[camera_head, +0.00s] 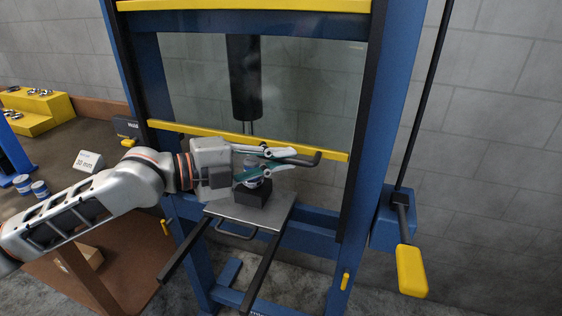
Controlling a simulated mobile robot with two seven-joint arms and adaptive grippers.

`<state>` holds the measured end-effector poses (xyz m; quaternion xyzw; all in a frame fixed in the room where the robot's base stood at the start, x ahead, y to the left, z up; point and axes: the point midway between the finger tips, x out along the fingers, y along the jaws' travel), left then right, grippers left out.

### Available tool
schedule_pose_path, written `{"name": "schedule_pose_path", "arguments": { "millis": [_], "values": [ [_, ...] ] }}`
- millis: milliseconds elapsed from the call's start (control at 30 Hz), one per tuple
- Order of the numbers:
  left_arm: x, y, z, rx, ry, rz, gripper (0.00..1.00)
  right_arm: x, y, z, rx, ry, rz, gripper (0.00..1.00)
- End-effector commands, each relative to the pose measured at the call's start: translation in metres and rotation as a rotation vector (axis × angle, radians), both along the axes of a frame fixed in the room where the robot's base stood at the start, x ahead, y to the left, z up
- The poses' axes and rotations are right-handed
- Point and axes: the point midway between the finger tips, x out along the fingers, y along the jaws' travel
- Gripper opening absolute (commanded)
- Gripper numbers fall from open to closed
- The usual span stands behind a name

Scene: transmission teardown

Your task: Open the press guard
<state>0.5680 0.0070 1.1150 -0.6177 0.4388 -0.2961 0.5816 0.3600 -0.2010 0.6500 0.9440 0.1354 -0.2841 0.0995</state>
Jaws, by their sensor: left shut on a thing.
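The press guard is a clear panel (310,95) in the blue press frame, with a yellow bar (200,131) along its lower edge. A dark bent handle (315,158) sticks out at the bar. My left gripper (287,160) reaches in from the left in front of the guard, with its fingers around the handle and shut on it. The fingers hide part of the handle. My right gripper is not in view.
Below the gripper, a small blue and white part (256,180) sits on a dark block (254,193) on the grey press table (240,213). A press lever with a yellow grip (411,271) hangs at right. A workbench (75,140) stands at left.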

Motion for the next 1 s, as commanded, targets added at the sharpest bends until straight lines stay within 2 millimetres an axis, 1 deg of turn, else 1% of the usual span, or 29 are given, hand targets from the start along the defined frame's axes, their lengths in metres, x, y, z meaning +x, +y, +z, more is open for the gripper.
{"name": "schedule_pose_path", "arguments": {
  "millis": [200, 233, 267, 300, 567, 700, 867, 1000],
  "values": [
    [-0.001, -0.001, 0.001, -0.003, 0.000, -0.002, 0.00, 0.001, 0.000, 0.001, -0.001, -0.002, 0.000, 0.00],
    [-0.001, -0.001, 0.000, -0.002, -0.001, -0.002, 0.14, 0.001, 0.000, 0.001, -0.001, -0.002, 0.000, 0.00],
    [-0.001, -0.001, 0.000, -0.002, -0.001, -0.002, 0.21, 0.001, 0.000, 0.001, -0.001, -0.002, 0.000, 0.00],
    [-0.001, -0.001, 0.000, -0.002, -0.001, -0.002, 0.26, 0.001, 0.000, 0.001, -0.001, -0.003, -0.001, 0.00],
    [0.000, 0.000, 0.000, -0.001, 0.000, -0.001, 0.26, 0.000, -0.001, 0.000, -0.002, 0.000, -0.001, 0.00],
    [-0.001, 0.003, 0.000, 0.000, -0.001, 0.000, 0.26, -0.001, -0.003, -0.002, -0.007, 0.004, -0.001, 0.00],
    [-0.008, 0.019, 0.003, 0.002, -0.003, 0.003, 0.26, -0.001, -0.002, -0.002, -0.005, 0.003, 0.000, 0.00],
    [-0.019, 0.041, 0.006, 0.003, -0.002, 0.002, 0.26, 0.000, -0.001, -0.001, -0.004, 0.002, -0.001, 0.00]
  ]
}}
